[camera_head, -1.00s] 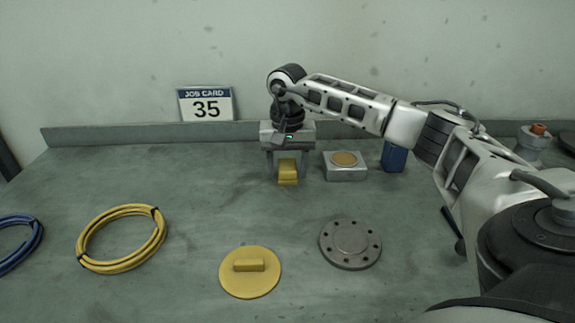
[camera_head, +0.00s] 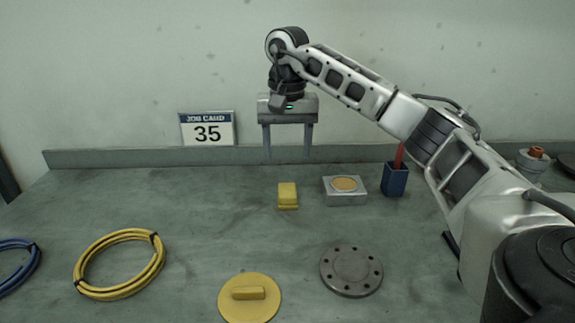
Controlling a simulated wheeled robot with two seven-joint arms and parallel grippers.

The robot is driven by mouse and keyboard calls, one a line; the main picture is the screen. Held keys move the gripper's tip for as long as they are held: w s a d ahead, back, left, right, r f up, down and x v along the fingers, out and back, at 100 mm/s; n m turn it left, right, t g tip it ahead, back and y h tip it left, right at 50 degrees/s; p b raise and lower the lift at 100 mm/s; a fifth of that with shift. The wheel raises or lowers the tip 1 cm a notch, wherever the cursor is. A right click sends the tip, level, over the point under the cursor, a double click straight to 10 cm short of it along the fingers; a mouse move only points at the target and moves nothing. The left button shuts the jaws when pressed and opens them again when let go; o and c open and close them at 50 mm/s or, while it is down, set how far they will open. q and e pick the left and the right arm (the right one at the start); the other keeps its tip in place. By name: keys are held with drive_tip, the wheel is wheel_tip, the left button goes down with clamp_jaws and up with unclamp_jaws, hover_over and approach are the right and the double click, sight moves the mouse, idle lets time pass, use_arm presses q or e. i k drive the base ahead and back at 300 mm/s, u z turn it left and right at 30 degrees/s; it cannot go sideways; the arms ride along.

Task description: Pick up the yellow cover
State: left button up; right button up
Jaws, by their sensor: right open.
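The yellow cover (camera_head: 250,299) is a flat round disc with a raised bar handle (camera_head: 248,293) across its middle. It lies flat on the bench at the front centre, and nothing is on it. My right gripper (camera_head: 287,156) is open and empty, fingers pointing down. It hangs well above the bench at the back, above and behind a small yellow block (camera_head: 287,195), and is far from the cover. My left gripper does not show.
A grey bolt-hole flange (camera_head: 351,270) lies right of the cover. A grey box with a tan round top (camera_head: 344,190) and a blue cup (camera_head: 395,180) stand behind. A yellow hose coil (camera_head: 120,287) and a blue coil (camera_head: 17,265) lie left. A job card (camera_head: 207,129) stands at the back.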

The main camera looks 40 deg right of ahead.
sight(250, 297)
drive_tip(key=k, duration=1)
